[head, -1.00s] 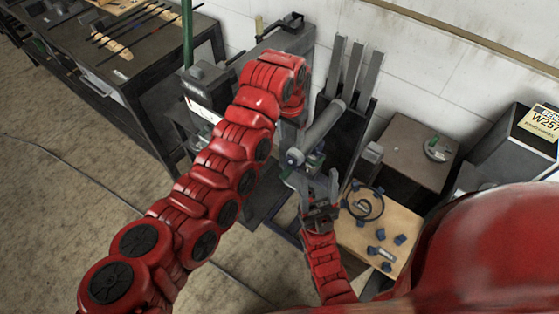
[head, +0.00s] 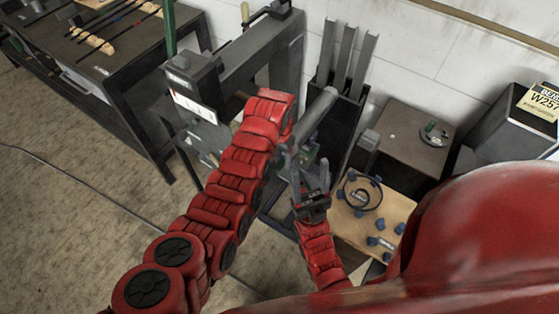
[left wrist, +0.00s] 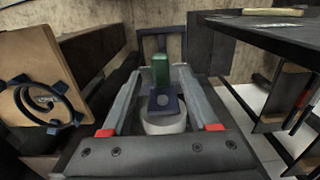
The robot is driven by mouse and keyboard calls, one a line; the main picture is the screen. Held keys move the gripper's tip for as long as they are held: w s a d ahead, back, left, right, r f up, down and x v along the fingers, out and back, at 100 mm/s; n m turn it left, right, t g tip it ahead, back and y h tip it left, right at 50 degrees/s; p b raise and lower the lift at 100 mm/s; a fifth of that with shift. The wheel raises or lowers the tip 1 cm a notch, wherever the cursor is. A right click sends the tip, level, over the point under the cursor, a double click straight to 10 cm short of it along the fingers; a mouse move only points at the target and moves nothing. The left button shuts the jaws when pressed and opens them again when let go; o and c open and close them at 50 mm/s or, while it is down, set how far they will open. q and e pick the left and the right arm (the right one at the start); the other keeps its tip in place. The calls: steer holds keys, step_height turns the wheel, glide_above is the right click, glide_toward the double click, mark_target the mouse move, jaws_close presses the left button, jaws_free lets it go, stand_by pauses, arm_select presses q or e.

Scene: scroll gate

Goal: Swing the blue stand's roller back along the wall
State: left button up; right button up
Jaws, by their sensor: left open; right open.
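The roller (head: 318,115) is a grey cylinder slanting down-left from the dark uprights by the wall. In the left wrist view, a pale round end (left wrist: 165,124) with a blue plate (left wrist: 165,100) and a green block (left wrist: 160,70) shows between the fingers of my left gripper (left wrist: 157,74), which is open; contact cannot be told. In the head view my red left arm hides most of that gripper. A dark blue base frame (head: 280,226), seemingly the stand's, shows low on the floor, partly hidden. My right gripper (head: 308,178) is open, fingers up, near the roller's lower end.
A board with blue clips and a black ring (head: 345,222) lies to the right of my right gripper. A brown-topped table (head: 400,135) stands behind it. A grey machine (head: 195,85) stands left of the roller. A dark bench (head: 120,65) is at the far left.

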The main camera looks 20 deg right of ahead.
arm_select(q)
steer(key=shift+w+f, duration=0.1)
steer(key=shift+f, duration=1.2)
jaws_close()
stand_by(0.5)
